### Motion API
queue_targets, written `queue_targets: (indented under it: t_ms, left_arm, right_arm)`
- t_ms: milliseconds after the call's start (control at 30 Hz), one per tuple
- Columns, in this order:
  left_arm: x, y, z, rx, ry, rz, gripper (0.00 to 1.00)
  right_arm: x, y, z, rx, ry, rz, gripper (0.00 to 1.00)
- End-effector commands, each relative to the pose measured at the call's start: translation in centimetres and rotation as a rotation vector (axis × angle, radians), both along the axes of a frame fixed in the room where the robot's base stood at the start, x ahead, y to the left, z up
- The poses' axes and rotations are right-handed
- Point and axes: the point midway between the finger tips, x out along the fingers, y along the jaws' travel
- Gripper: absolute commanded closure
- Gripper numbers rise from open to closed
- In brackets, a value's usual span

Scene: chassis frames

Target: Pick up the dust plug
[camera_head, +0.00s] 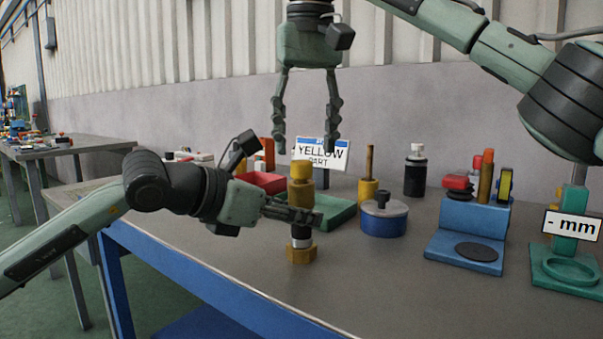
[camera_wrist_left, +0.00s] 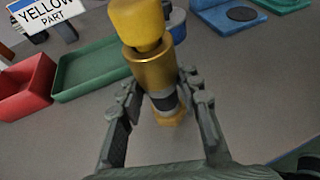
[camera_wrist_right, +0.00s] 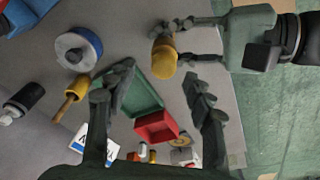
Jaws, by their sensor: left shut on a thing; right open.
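A yellow cap, which looks like the dust plug (camera_head: 300,170), sits on top of an upright brass-coloured fitting (camera_head: 300,196) with dark and pale bands and a yellow hex base (camera_head: 301,254). The plug also shows in the left wrist view (camera_wrist_left: 137,22) and the right wrist view (camera_wrist_right: 163,62). My left gripper (camera_head: 304,213) comes in from the left and is shut on the fitting below the plug; its fingers flank the body in the left wrist view (camera_wrist_left: 163,92). My right gripper (camera_head: 306,146) is open and empty, pointing down above the plug, its fingers apart.
A green tray (camera_head: 338,214) and a red bin (camera_head: 262,181) lie behind the fitting, near a "YELLOW PART" sign (camera_head: 321,153). A blue round container (camera_head: 384,220), a blue stand (camera_head: 456,244) and a green stand (camera_head: 550,272) are to the right. The front table surface is clear.

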Motion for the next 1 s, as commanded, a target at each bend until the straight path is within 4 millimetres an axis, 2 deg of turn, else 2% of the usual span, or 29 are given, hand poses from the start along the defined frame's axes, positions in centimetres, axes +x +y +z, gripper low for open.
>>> queue_targets:
  t_ms: [33, 233, 567, 900, 1000]
  left_arm:
    - [0.0, 0.0, 0.0, 0.0, 0.0, 0.0, 1.0]
    - [0.0, 0.0, 0.0, 0.0, 0.0, 0.0, 1.0]
    - [0.0, 0.0, 0.0, 0.0, 0.0, 0.0, 1.0]
    - [0.0, 0.0, 0.0, 0.0, 0.0, 0.0, 1.0]
    - [0.0, 0.0, 0.0, 0.0, 0.0, 0.0, 1.0]
  right_arm:
    - [0.1, 0.2, -1.0, 0.0, 0.005, 0.003, 0.48]
    - [0.5, 0.5, -3.6, -0.001, 0.002, -0.001, 0.48]
    - [0.6, 0.6, -4.3, 0.001, 0.002, 0.0, 0.49]
    - [0.5, 0.6, -4.3, 0.001, 0.002, 0.0, 0.91]
    - [0.5, 0.6, -4.3, 0.001, 0.002, 0.0, 0.93]
